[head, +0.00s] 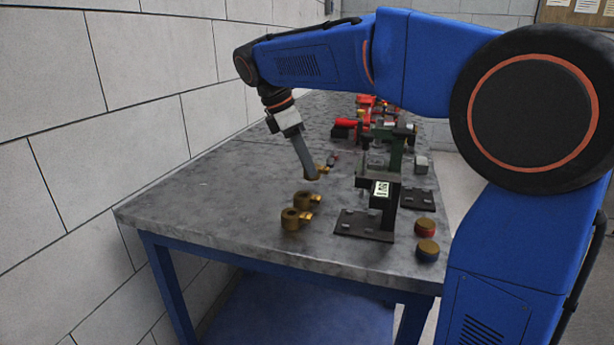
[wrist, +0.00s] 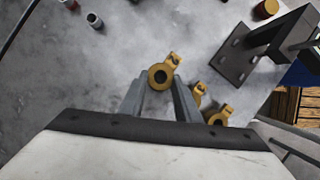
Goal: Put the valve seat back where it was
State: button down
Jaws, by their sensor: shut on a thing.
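My gripper (head: 311,174) reaches down over the grey workbench and is shut on a brass ring-shaped part with a side lug, the likely valve seat (wrist: 161,76). In the wrist view the part sits between the two grey fingertips, its bore facing the camera. In the head view the fingers partly hide it, and I cannot tell whether it touches the bench. Two similar brass parts stand on the bench closer to the head camera, one (head: 303,201) behind the other (head: 291,219). In the wrist view they are right of the fingers.
Two round brass-topped caps (head: 426,228) (head: 427,250) are near the right edge. Red items (head: 368,106) crowd the back. The left front bench is clear, beside a block wall.

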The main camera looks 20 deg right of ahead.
aim_at(306, 178)
jog(key=shift+f, duration=1.9)
jog(key=shift+f, duration=0.1)
jog(key=c, duration=1.3)
grip_release()
jog(key=shift+c, duration=0.2)
jog(key=v, duration=1.2)
jog(key=shift+s, duration=0.15)
